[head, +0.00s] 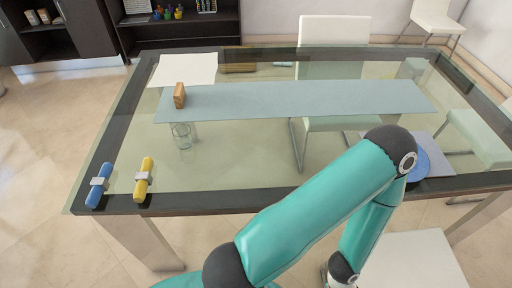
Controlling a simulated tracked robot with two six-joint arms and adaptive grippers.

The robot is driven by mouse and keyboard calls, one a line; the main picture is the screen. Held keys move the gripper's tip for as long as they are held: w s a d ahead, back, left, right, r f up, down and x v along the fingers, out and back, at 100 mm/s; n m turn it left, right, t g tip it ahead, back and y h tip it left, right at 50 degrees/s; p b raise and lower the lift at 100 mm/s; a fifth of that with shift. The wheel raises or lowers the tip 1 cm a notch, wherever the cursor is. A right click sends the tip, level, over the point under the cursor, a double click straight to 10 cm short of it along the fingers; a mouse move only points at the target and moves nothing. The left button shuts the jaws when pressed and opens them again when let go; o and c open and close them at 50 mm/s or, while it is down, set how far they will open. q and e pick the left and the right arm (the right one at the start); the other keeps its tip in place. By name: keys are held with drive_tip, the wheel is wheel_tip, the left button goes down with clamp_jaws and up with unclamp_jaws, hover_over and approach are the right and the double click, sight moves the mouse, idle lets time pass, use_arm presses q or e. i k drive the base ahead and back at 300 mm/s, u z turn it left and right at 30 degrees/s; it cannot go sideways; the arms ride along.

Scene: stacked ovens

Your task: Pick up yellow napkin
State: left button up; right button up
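The yellow napkin (145,167) is rolled, with a pale ring around its middle. It lies near the front left edge of the glass table (240,165), pointing roughly front to back. A rolled blue napkin (102,174) with a similar ring lies just to its left, apart from it. Neither of my grippers shows in the head view. My teal arm bends over the table's front right part, and its wrist drops toward the bottom edge. Nothing touches or covers the yellow napkin.
A blue plate (421,163) is partly hidden by my arm at right. A white sheet (186,69) lies back left. The front middle glass is clear.

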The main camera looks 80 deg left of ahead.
sight(143, 178)
drive_tip(key=z, duration=1.9)
drive_tip(key=i, duration=0.1)
drive_tip(key=u, duration=3.25)
drive_tip(key=i, duration=0.25)
drive_tip(key=u, duration=2.2)
drive_tip(key=k, duration=0.9)
drive_tip(key=u, duration=0.15)
drive_tip(key=i, duration=0.9)
drive_tip(key=z, duration=0.3)
drive_tip(key=k, duration=0.25)
drive_tip(key=u, duration=0.15)
